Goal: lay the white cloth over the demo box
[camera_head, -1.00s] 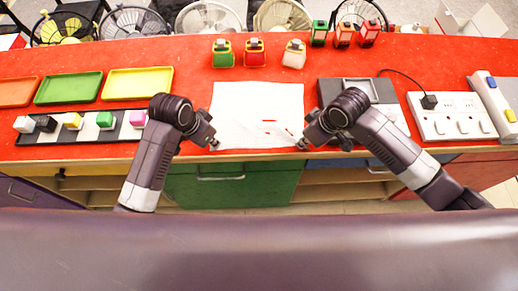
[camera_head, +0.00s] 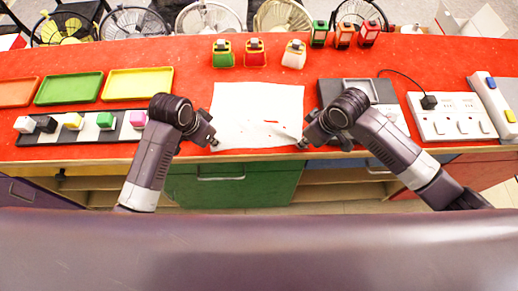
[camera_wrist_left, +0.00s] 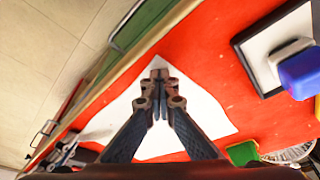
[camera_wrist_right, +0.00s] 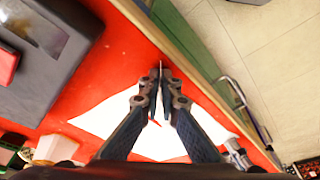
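The white cloth (camera_head: 256,108) lies spread on the red counter, its front edge near the counter's front edge. Small red marks show in its surface. My left gripper (camera_head: 215,145) is at the cloth's front left corner; in the left wrist view its fingertips (camera_wrist_left: 157,75) are closed together on the cloth corner. My right gripper (camera_head: 302,144) is at the front right corner; in the right wrist view its fingertips (camera_wrist_right: 160,72) are closed together on that corner. I cannot make out a demo box; anything under the cloth is hidden.
Coloured trays (camera_head: 137,83) and a strip of coloured blocks (camera_head: 75,122) lie left. Small bottles (camera_head: 222,55) stand behind the cloth, lanterns (camera_head: 344,35) at the back right. A grey device (camera_head: 385,92) and a white socket panel (camera_head: 455,128) lie right. Fans stand beyond the counter.

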